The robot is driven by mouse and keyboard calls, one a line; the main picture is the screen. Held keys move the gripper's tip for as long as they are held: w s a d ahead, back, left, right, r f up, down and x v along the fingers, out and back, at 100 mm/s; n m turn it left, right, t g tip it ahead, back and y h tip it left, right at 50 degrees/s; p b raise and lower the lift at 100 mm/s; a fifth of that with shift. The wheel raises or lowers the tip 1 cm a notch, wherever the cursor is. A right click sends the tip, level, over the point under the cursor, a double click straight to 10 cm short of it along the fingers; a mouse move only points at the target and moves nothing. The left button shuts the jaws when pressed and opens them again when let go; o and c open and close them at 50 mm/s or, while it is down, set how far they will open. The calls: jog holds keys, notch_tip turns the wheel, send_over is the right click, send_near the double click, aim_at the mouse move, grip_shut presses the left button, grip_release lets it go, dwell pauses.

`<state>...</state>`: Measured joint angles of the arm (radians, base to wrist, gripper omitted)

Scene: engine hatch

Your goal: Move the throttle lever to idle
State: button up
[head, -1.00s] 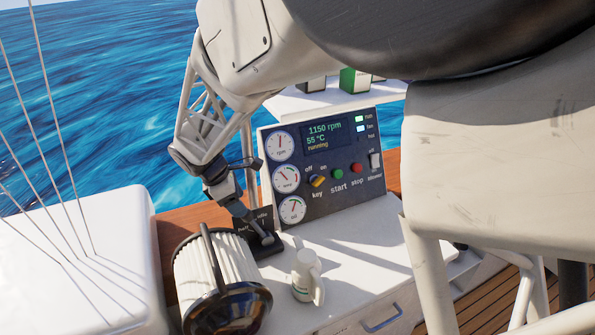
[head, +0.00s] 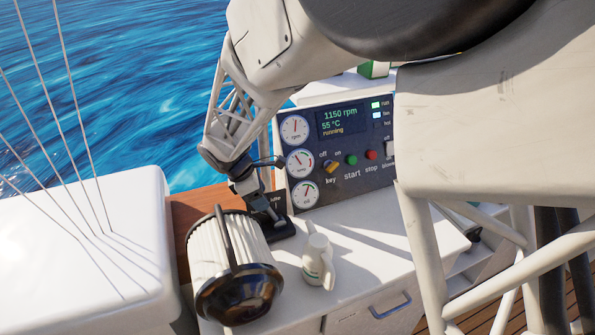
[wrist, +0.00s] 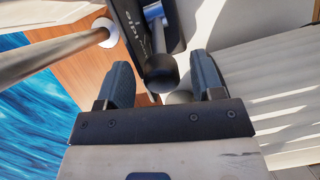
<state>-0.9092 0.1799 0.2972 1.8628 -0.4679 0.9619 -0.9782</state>
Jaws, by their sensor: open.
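The throttle lever (wrist: 161,72) has a metal shaft and a round black knob. It rises from a black base plate (wrist: 129,18) with white lettering, partly readable as "idle". In the wrist view the knob lies between the two fingers of my gripper (wrist: 161,66), with a gap on each side. The fingers are apart, and I cannot tell how far the knob is below them. In the head view my gripper (head: 264,208) is right over the lever and hides much of it; part of the base plate (head: 284,232) shows.
The engine panel (head: 350,170) behind reads 1150 rpm, running. A metal rail (wrist: 60,60) passes left of my gripper.

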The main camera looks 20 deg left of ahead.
aim_at(269, 210)
jog(key=shift+x, duration=1.35)
jog(key=shift+c, duration=0.4)
grip_shut()
